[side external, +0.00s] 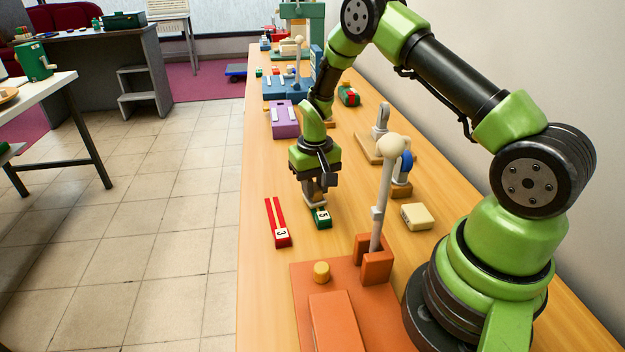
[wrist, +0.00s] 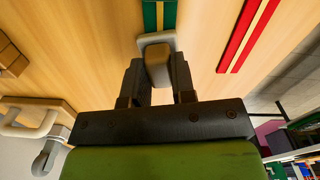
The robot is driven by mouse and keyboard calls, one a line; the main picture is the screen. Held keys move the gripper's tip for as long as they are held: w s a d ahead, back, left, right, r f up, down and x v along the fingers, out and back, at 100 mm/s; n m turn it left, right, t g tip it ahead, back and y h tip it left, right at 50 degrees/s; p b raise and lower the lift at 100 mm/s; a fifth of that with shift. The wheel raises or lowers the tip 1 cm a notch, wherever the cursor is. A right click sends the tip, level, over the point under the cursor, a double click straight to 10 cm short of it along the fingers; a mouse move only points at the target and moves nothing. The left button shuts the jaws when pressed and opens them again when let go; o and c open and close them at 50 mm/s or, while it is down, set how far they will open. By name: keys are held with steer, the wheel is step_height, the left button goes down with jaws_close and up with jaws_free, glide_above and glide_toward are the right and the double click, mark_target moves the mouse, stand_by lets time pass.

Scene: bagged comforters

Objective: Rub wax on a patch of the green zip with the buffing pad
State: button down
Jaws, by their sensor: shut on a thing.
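My gripper (side external: 314,182) points down over the table and is shut on the buffing pad. The pad has a pale grey base (side external: 314,202) and a tan-brown grip; in the wrist view the pad (wrist: 157,62) sits between the two fingers (wrist: 158,90). The green zip (side external: 321,219) has a white tag marked 5 and lies right at the pad. In the wrist view the green zip (wrist: 150,14) runs up from the pad's base, which overlaps it. Whether the pad presses on the zip or hovers just above I cannot tell. My gripper hides part of the zip.
A red zip (side external: 270,215) tagged 3 lies to the left. A cream block (side external: 417,216) lies to the right. An orange lever press (side external: 338,285) stands in front. A purple block (side external: 285,121) and a wooden-based stand (side external: 372,151) are farther back. Table left of the red zip is clear.

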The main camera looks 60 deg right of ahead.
steer(key=shift+s+a, duration=0.5)
steer(key=shift+s, duration=0.1)
steer(key=shift+w+d, duration=2.1)
steer(key=shift+w, duration=0.3)
steer(key=shift+s+a, duration=2.15)
steer(key=shift+s, duration=0.3)
steer(key=shift+r, duration=2.55)
